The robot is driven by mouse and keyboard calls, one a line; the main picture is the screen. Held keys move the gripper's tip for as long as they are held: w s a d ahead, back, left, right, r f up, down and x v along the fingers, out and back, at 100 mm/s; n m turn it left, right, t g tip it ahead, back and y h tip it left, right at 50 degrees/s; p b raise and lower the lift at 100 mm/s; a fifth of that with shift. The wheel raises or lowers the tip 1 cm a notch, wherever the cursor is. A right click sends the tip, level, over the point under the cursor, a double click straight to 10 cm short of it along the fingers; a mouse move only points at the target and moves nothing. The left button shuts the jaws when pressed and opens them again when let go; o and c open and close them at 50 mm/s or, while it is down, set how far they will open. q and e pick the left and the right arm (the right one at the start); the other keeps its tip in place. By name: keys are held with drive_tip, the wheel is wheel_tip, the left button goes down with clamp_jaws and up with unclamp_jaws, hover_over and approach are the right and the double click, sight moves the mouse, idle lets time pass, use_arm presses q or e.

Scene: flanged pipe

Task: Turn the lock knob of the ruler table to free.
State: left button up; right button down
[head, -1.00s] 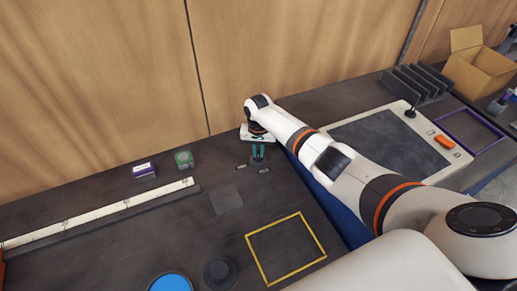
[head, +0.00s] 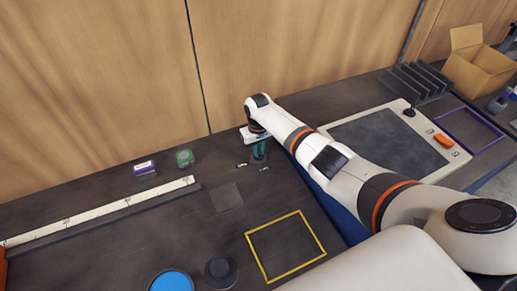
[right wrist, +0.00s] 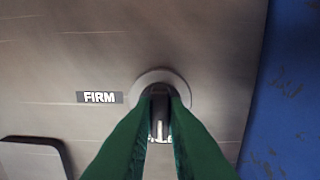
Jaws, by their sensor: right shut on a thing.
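The knob's grip lies roughly up and down in that view. A "FIRM" label (right wrist: 99,97) is to its left; a second label is mostly hidden behind the fingers. In the head view my right gripper (head: 259,155) points down at the dark ruler table (head: 180,232) and hides the knob. My left gripper is not in view.
A yellow frame (head: 268,275), a black round piece (head: 221,271) and a blue disc (head: 171,281) are in front. A control panel (head: 345,125) is at the right.

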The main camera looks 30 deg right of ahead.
sight(259, 152)
idle(0.3)
drive_tip(key=c, duration=1.4)
unclamp_jaws()
drive_tip(key=shift+c, duration=0.2)
wheel_tip(259, 152, up, 12)
drive_tip(key=b, duration=0.1)
